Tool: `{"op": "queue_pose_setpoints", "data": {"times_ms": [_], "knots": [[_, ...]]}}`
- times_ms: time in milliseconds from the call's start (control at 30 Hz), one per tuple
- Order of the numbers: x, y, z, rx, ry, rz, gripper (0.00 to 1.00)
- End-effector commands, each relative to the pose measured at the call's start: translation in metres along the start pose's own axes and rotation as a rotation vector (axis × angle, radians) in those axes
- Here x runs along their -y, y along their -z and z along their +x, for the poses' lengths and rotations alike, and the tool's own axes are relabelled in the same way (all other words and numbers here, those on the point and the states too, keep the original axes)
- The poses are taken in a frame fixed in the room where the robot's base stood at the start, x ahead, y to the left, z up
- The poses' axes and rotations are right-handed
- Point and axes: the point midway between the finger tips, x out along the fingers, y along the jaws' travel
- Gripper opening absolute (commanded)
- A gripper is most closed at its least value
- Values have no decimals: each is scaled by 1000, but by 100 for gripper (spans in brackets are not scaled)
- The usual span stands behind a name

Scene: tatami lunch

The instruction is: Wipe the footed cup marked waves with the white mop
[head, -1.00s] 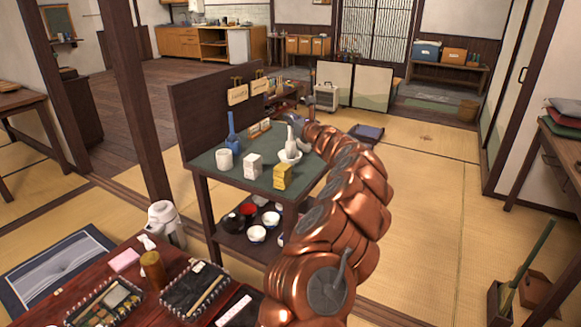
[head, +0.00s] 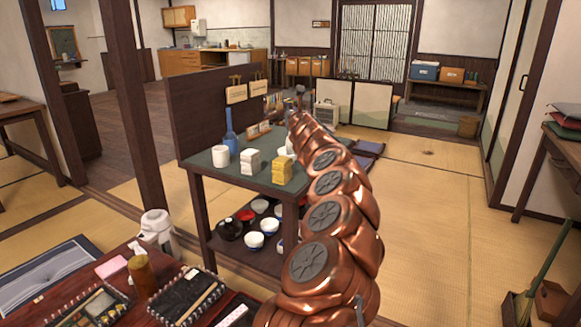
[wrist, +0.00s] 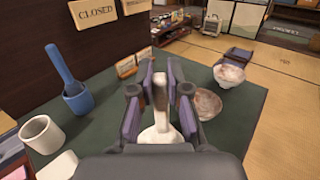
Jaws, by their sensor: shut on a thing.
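The white mop (wrist: 160,103) is upright between my fingers in the wrist view. My gripper (wrist: 159,85) is shut on its slim upper part. Its wider white lower end is partly hidden by my gripper, so I cannot tell whether it touches the table. Two pale bowl-like cups with reddish-brown markings are right of my gripper: a farther one (wrist: 229,75) and a nearer one (wrist: 208,104), partly hidden by my finger. I cannot read a wave mark or see a foot clearly on either. In the head view my arm covers much of this area.
A dark panel (wrist: 50,50) with hanging signs rises behind. Bowls stand on the lower shelf. Tatami at right is open.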

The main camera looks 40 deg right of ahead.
Motion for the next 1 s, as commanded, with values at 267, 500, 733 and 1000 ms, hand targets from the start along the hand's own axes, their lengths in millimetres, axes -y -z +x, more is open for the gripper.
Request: {"op": "queue_pose_setpoints", "data": {"times_ms": [267, 500, 733, 1000], "knots": [[-3, 5, 0, 5, 106, 0, 0], [-2, 1, 3, 4, 255, -5, 0], [-2, 0, 3, 3, 336, -2, 0], [-1, -1, 2, 2, 339, -1, 0]]}}
